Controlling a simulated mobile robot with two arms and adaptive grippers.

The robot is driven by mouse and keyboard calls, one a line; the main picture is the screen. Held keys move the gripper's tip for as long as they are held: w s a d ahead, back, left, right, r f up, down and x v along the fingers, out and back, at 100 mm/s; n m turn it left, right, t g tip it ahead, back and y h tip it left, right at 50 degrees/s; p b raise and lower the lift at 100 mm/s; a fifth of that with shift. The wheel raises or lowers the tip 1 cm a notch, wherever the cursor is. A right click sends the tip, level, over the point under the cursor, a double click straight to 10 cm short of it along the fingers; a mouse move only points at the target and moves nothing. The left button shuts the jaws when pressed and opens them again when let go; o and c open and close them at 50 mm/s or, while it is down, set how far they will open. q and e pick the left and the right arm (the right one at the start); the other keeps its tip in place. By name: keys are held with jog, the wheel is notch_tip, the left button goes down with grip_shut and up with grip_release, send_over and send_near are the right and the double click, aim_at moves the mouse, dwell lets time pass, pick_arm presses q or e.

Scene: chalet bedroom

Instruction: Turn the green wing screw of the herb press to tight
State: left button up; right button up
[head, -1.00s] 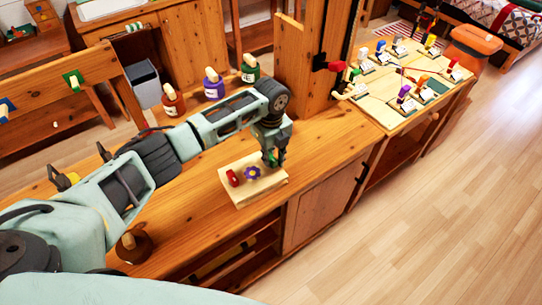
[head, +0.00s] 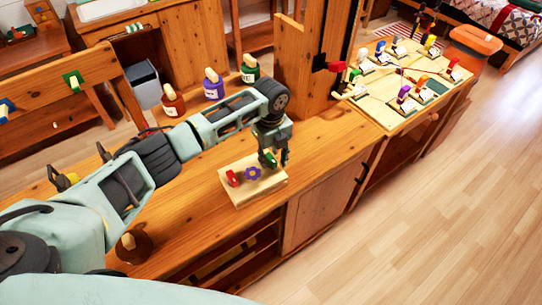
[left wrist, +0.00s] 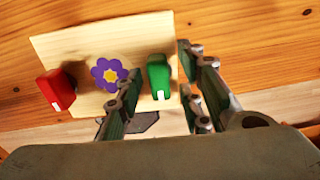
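The herb press looks like a pale wooden block (head: 243,192) on the wooden counter, below my left gripper. The green wing screw (left wrist: 159,76) stands on its top at the right in the left wrist view, and shows partly behind my fingers in the head view (head: 270,158). My left gripper (head: 276,161) points down over that end of the block. In the left wrist view its fingers (left wrist: 157,92) are apart, one on each side of the green screw, with visible gaps. Whether its tips reach screw height is unclear. My right gripper is out of view.
A purple flower-shaped knob (left wrist: 109,74) with a yellow centre and a red knob (left wrist: 56,90) share the block, close to the left finger. Several labelled bottles (head: 214,84) stand behind my arm. A wooden post (head: 300,70) rises behind right. The counter's front right is clear.

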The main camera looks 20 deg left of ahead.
aim_at(271, 157)
pick_arm(q)
notch_tip(271, 157, up, 12)
dwell(0.7)
jog(key=shift+f, duration=0.1)
dwell(0.3)
